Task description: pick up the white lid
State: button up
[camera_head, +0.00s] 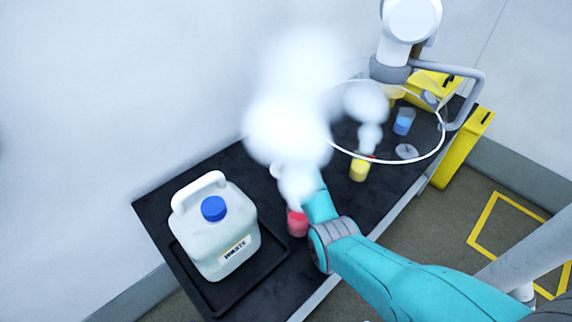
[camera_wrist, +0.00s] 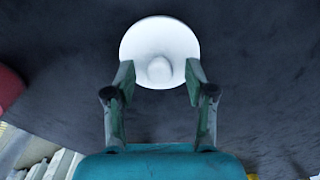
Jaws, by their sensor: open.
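The white lid (camera_wrist: 160,35) is a round disc with a small knob on top. It lies on the dark bench top, in the upper middle of the wrist view. My gripper (camera_wrist: 160,74) is open, with its two fingers at the lid's near left and right edges and the knob between them. I cannot tell whether the fingers touch the lid. In the head view a small white edge (camera_head: 275,171), probably this lid, shows beside the vapour. My gripper is hidden there by vapour and my teal arm.
A red beaker (camera_head: 297,222) steams close to my arm; red also shows at the wrist view's left edge (camera_wrist: 8,88). A white waste jug (camera_head: 220,238) stands on a black tray. Yellow (camera_head: 359,170) and blue (camera_head: 404,121) beakers and a grey disc (camera_head: 406,152) sit farther right.

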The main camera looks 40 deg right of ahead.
jog(key=shift+f, duration=0.3)
grip_shut()
jog(key=shift+r, duration=0.1)
